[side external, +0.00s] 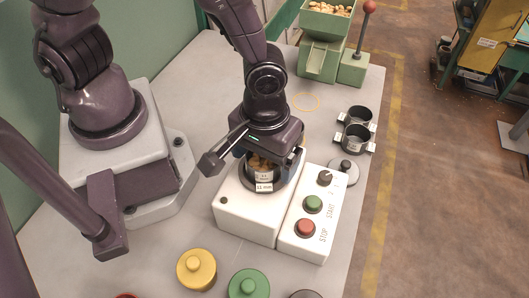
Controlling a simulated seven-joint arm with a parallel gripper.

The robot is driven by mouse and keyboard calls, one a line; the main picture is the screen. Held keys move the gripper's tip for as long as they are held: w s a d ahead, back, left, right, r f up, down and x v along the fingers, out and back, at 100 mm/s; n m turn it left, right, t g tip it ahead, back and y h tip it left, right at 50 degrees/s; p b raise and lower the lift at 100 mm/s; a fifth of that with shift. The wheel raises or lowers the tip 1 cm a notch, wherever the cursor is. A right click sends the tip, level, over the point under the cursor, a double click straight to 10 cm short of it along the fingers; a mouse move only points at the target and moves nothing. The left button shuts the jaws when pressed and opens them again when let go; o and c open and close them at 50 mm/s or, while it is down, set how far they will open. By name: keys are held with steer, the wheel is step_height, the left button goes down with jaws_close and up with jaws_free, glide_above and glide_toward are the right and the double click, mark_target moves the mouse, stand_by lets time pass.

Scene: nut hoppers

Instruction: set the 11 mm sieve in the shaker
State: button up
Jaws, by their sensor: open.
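The white shaker (241,211) stands in the middle of the table. A dark round sieve (275,181) holding brown nuts (259,162) sits at its top, with small white labels on the front. The lower label seems to read 11 mm; the upper one is too small to read. My gripper (268,160) is directly over the sieve, pointing down, with its jaws open around the rim area. The gripper body hides the back of the sieve and most of the fingers, so contact and exact seating cannot be told.
The control box (297,238) with knob, green and red buttons adjoins the shaker. Two dark sieves (354,138) and a grey lid (344,170) lie right. Yellow (196,269) and green (248,284) lidded pots stand in front. A green hopper (322,58) and red-knobbed lever (364,28) stand behind.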

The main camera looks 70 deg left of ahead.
steer(key=shift+r, duration=0.1)
step_height(320, 180, up, 12)
steer(key=s+a+r+m+t, duration=0.2)
steer(key=a+r+m+t, duration=0.3)
steer(key=a+r, duration=0.6)
steer(key=a+m, duration=0.1)
steer(key=a, duration=0.3)
steer(key=shift+r+m+t, duration=0.25)
steer(key=shift+m+t, duration=0.05)
steer(key=shift+m, duration=0.1)
